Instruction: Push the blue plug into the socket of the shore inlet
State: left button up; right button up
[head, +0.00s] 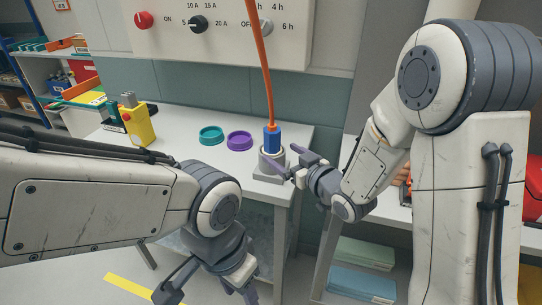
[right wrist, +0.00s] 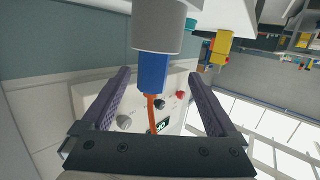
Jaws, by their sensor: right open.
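The blue plug (head: 272,138) stands upright on top of the grey, round shore inlet (head: 267,172) at the table's right front corner. An orange cable (head: 261,62) rises from the plug. In the right wrist view the plug (right wrist: 153,72) meets the end of the inlet (right wrist: 158,26); how deep it sits I cannot tell. My left gripper (head: 208,291) is open and empty, low in front of the table.
A purple ring (head: 239,141), a teal ring (head: 211,135) and a yellow device (head: 138,124) lie left on the table (head: 180,118). A panel with knobs (head: 225,30) hangs above. Teal and blue boxes (head: 366,252) sit low at the right.

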aim_at(276, 143)
jog(key=shift+w+d+t+y, duration=0.25)
jog(key=shift+d+t+y, duration=0.25)
jog(key=shift+t+y, duration=0.1)
jog(key=shift+w+a+r, duration=0.1)
jog(key=shift+w+r, duration=0.05)
jog(key=shift+w, duration=0.1)
jog(key=x, duration=0.3)
jog(key=shift+w+a+r+p, duration=0.2)
jog(key=shift+w+a+p, duration=0.05)
jog(key=shift+a+p, duration=0.05)
jog(key=shift+p+x, duration=0.9)
jog(key=shift+x, duration=2.2)
jog(key=shift+d+r, duration=0.1)
jog(key=shift+r, duration=0.05)
grip_shut()
